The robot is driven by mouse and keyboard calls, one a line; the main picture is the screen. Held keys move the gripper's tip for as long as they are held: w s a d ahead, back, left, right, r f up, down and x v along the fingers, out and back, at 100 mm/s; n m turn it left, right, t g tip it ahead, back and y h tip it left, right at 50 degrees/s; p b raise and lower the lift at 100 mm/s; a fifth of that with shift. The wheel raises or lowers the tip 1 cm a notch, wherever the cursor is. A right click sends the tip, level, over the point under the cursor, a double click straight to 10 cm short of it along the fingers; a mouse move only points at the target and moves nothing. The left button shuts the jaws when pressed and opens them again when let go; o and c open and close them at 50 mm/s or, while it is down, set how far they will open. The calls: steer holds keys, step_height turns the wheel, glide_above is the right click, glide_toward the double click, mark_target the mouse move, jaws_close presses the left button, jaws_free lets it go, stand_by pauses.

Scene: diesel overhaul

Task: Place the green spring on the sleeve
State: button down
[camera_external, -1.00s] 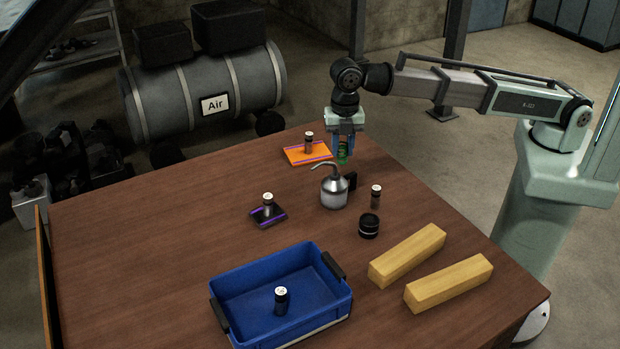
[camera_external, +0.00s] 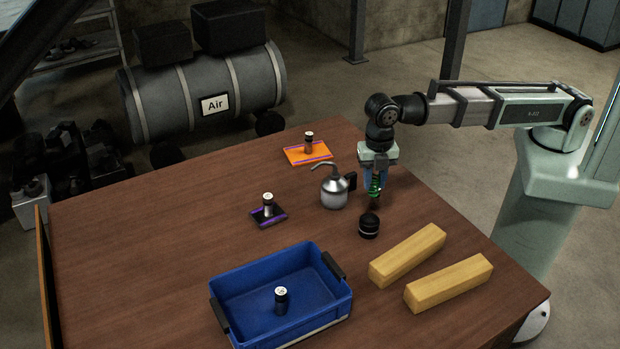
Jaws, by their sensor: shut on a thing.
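The green spring (camera_external: 375,187) is between the fingers of my gripper (camera_external: 375,181), which is shut on it and points down at the right part of the table. A small dark cylinder, likely the sleeve (camera_external: 375,203), stands upright on the table directly below the spring. Only its lower part shows; the spring and fingers hide its top. I cannot tell whether the spring is around the cylinder or just above it. Similar light-topped cylinders stand on an orange plate (camera_external: 293,154), on a black plate (camera_external: 259,221) and in the blue bin (camera_external: 251,320).
A metal oil can (camera_external: 334,193) stands close to the left of my gripper. A short black round part (camera_external: 369,225) stands just in front. Two yellow blocks (camera_external: 407,254) (camera_external: 449,283) lie at the front right. The table's left side is clear.

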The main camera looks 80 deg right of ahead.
steer(key=shift+f, duration=4.6)
steer(key=shift+f, duration=0.1)
steer(key=c, duration=0.8)
jaws_free()
steer(key=shift+c, duration=0.2)
step_height(320, 180, up, 12)
steer(key=shift+r, duration=0.15)
